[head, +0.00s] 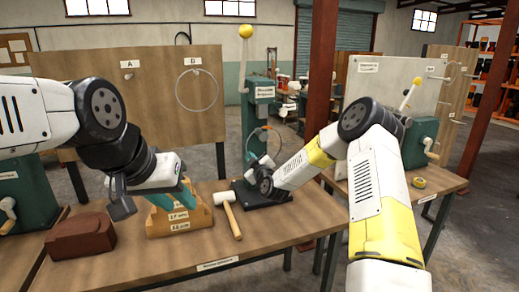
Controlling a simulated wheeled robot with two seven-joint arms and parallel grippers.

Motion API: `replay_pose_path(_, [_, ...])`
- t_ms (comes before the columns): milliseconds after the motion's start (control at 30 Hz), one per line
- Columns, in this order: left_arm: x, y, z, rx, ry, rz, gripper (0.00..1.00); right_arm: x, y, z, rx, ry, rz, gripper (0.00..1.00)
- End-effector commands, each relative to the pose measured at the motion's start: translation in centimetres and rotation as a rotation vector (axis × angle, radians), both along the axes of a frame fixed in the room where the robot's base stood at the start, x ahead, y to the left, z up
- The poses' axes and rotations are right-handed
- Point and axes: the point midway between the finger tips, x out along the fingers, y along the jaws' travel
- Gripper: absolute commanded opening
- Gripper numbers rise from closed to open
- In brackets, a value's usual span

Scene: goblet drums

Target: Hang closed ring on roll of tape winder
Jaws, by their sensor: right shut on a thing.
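A thin dark ring (250,137) stands in front of the green machine at the middle of the table. My right gripper (262,168) is at the ring's lower part and is shut on it; the fingertips are small and partly hidden by my own arm. I cannot tell which machine is the tape winder.
A mallet (232,215) lies right of the block, and a brown-red block (80,235) sits at the left. The green machine (264,100) stands on a black base (268,198). A red post (322,70) rises behind my right arm.

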Motion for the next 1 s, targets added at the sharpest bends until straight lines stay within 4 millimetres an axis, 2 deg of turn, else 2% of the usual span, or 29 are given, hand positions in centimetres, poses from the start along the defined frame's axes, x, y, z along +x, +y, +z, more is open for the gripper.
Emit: replay_pose_path(1000, [0.0, 0.0, 0.0, 0.0, 0.0, 0.0, 0.33, -8.7, -2.8, 0.0, -0.002, 0.0, 0.001, 0.0])
